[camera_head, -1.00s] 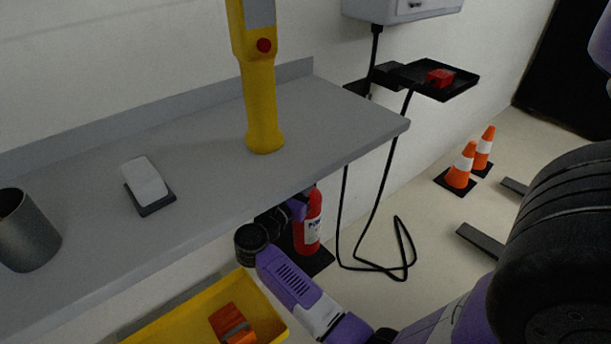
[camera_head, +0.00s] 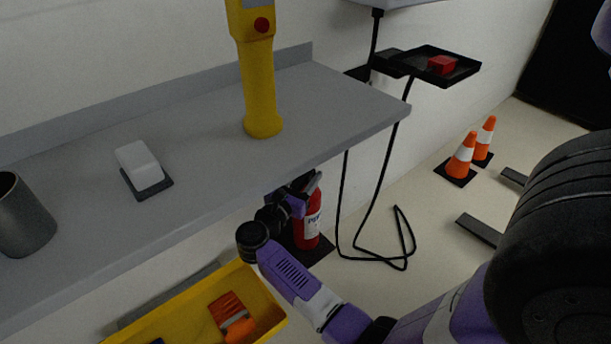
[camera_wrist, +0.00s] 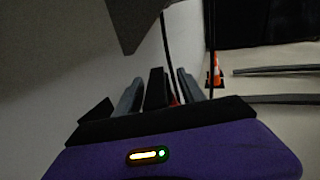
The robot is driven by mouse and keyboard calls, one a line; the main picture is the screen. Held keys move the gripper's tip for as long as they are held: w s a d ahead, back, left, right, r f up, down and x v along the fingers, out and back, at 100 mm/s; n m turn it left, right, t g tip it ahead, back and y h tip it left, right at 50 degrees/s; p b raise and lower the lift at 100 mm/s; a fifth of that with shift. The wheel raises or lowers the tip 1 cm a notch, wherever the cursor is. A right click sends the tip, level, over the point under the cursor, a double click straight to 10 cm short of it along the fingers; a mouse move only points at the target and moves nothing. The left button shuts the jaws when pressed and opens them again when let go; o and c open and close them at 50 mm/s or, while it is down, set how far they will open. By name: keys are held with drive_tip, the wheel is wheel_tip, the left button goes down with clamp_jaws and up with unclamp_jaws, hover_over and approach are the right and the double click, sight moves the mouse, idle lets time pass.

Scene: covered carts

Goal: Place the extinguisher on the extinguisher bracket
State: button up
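The red extinguisher (camera_head: 309,222) with a white label stands upright on a black pad (camera_head: 318,250) on the floor, below the right part of the grey shelf. My gripper (camera_head: 302,192) is at its black top, partly hidden by my own wrist. In the wrist view, the two grey fingers of my gripper (camera_wrist: 158,92) stand apart on either side of a black upright part, seemingly the extinguisher's handle (camera_wrist: 155,88). Gaps show beside it, and a bit of red shows low between the fingers. I cannot make out an extinguisher bracket in either view.
The grey shelf (camera_head: 330,110) overhangs my gripper; it bears a yellow handheld device (camera_head: 260,95), a white block (camera_head: 138,163) and a metal cup (camera_head: 22,215). A yellow bin (camera_head: 190,306) is below.

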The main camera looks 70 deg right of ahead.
drive_tip(key=shift+r+p, duration=0.25)
drive_tip(key=shift+p, duration=0.05)
drive_tip(key=w+a, duration=0.2)
drive_tip(key=a, duration=1)
drive_tip(key=s+a+r+n+t+y, duration=0.35)
drive_tip(key=a+n+t, duration=0.6)
drive_tip(key=n, duration=0.65)
drive_tip(key=s+a+r+n+t+y, duration=0.2)
drive_tip(key=s+a+r+n+t, duration=0.4)
drive_tip(key=n+t, duration=0.8)
drive_tip(key=s+a+f+n+g+y, duration=0.1)
drive_tip(key=s+a+n+g+y, duration=0.2)
drive_tip(key=n, duration=1)
drive_tip(key=s+a+f+n+g+y, duration=0.2)
drive_tip(key=s+a+n+y, duration=0.4)
drive_tip(key=a+n+y, duration=0.3)
drive_tip(key=a+n+g, duration=0.1)
drive_tip(key=n, duration=0.2)
drive_tip(key=shift+s+f+n, duration=0.3)
drive_tip(key=shift+n, duration=0.1)
drive_tip(key=shift+a, duration=0.1)
